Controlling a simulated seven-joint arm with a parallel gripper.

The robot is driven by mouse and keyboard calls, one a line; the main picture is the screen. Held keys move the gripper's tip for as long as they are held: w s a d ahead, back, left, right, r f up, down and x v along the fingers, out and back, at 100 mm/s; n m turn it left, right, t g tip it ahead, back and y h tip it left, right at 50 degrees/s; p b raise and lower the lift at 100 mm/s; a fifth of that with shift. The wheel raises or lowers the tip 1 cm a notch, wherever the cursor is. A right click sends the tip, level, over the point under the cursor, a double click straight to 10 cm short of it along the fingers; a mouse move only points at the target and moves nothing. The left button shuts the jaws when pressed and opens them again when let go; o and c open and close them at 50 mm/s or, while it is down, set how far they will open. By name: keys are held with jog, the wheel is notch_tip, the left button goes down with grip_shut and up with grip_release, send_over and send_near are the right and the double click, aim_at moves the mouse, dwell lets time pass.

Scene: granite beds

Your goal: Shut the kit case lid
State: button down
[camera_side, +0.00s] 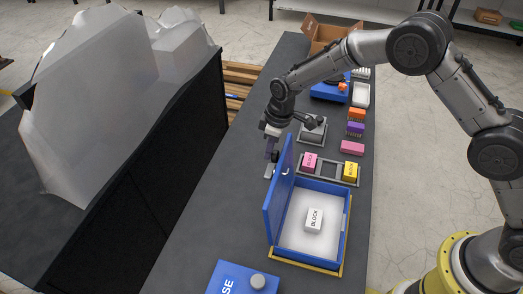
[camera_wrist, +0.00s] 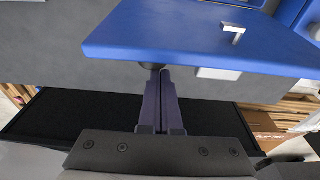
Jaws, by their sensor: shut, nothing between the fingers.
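The blue kit case (camera_side: 343,237) sits open on the dark table, with a white inside. A white block (camera_side: 314,218) marked BLOCK lies in it. Its blue lid (camera_side: 281,196) stands raised, roughly upright, on the case's left side. The lid also spans the top of the wrist view (camera_wrist: 180,40), with a small pale latch (camera_wrist: 232,31) on its face. My gripper (camera_side: 270,172) is at the outer left side of the lid, near its far end. In the wrist view the fingers (camera_wrist: 163,75) are together and empty, close to the lid's edge; I cannot tell whether they touch it.
Beyond the case is a grey rack (camera_side: 329,169) with pink and yellow blocks. A blue box (camera_side: 240,279) stands at the near edge. Several coloured blocks, trays and a cardboard box (camera_side: 328,33) lie farther back. Left of the table is a black bin (camera_side: 150,170) with wrapped goods.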

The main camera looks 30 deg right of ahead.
aim_at(286, 149)
jog(key=shift+t+y, duration=0.6)
jog(key=s+d, duration=0.1)
jog(key=s+d+r, duration=0.1)
jog(key=s+d, duration=0.1)
jog(key=shift+s+d+r, duration=0.15)
jog(key=shift+s+d, duration=0.05)
jog(key=shift+d, duration=0.1)
jog(key=shift+a, duration=0.1)
jog(key=shift+w, duration=0.1)
jog(key=shift+r, duration=0.2)
notch_tip(286, 149, up, 4)
jog(key=shift+f, duration=0.1)
jog(key=s+d+f, duration=0.3)
jog(key=s+d, duration=0.3)
jog(key=shift+s+d+f, duration=0.3)
jog(key=shift+s+d, duration=0.05)
